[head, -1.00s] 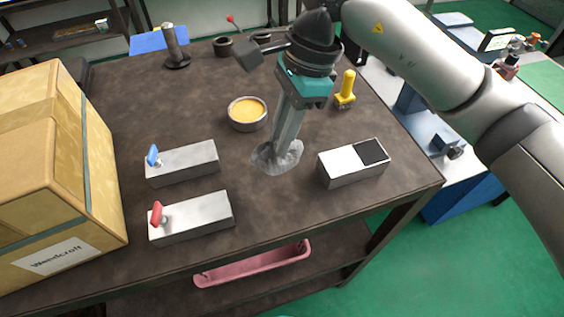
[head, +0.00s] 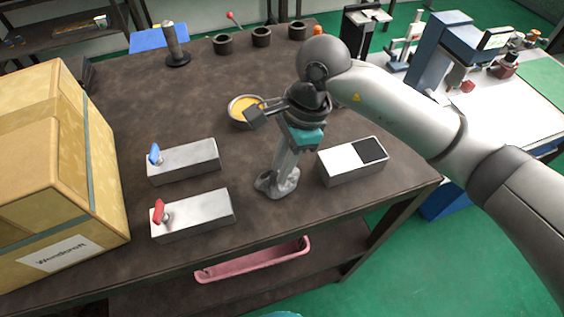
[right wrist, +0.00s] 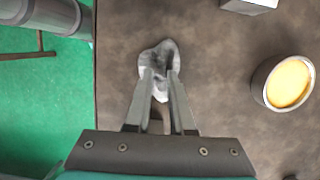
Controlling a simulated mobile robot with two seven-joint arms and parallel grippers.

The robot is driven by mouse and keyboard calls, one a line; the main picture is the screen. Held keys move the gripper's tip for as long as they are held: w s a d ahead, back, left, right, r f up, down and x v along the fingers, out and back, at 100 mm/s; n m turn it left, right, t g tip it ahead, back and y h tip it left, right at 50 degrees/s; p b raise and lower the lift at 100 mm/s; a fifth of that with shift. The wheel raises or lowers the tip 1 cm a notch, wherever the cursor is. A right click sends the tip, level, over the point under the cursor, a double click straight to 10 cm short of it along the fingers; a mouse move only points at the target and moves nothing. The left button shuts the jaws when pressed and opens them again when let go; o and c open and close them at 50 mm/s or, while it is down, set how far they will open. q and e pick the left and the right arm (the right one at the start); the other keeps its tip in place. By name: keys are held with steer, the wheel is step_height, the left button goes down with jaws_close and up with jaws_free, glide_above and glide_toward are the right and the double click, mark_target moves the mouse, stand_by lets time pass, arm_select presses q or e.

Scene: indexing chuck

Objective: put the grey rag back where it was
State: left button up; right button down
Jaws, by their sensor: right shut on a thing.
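The grey rag (head: 277,182) is a small crumpled cloth near the front edge of the dark table (head: 120,247). My right gripper (head: 279,178) points down and is shut on it. In the right wrist view the rag (right wrist: 158,58) bunches up between and beyond the fingertips of my right gripper (right wrist: 160,82). I cannot tell whether the rag still touches the table top. My left gripper is not in view.
A block with a blue knob (head: 184,162) and one with a red knob (head: 195,216) stand to the left. A white-and-black block (head: 352,162) stands close on the right. A bowl of yellow stuff (head: 238,112) is behind. A large cardboard box (head: 55,180) fills the left side.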

mark_target(297, 174)
steer(key=c, duration=0.8)
jaws_free()
steer(key=shift+o, duration=0.2)
steer(key=shift+r, duration=0.1)
steer(key=b+v, duration=0.1)
steer(key=v, duration=1.1)
steer(key=shift+b, duration=0.4)
